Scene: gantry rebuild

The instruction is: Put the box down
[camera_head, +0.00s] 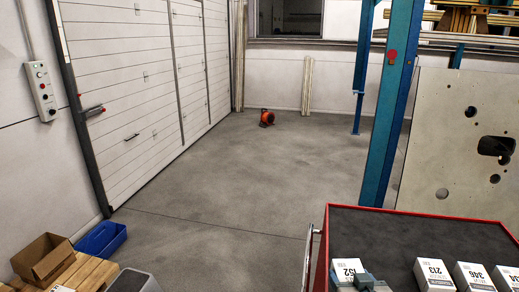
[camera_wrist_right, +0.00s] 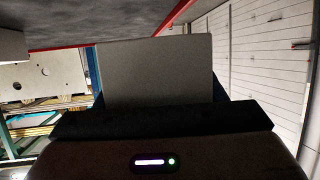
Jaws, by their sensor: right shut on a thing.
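A white box marked 152 (camera_head: 347,268) is at the front left of the red cart's dark top (camera_head: 420,238). My right gripper (camera_head: 368,283) is at the box's right side in the head view, shut on it. In the right wrist view a plain grey face (camera_wrist_right: 155,72), seemingly the held box, fills the space before the gripper; the fingertips are not clear there. I cannot tell whether the box touches the cart top. My left gripper is not in view.
White boxes marked 213 (camera_head: 434,274) and 346 (camera_head: 472,276) stand to the right, with another at the picture's edge. The cart top behind them is bare. A blue post (camera_head: 393,110) rises behind the cart. A cardboard box (camera_head: 45,258) and blue bin (camera_head: 101,239) are lower left.

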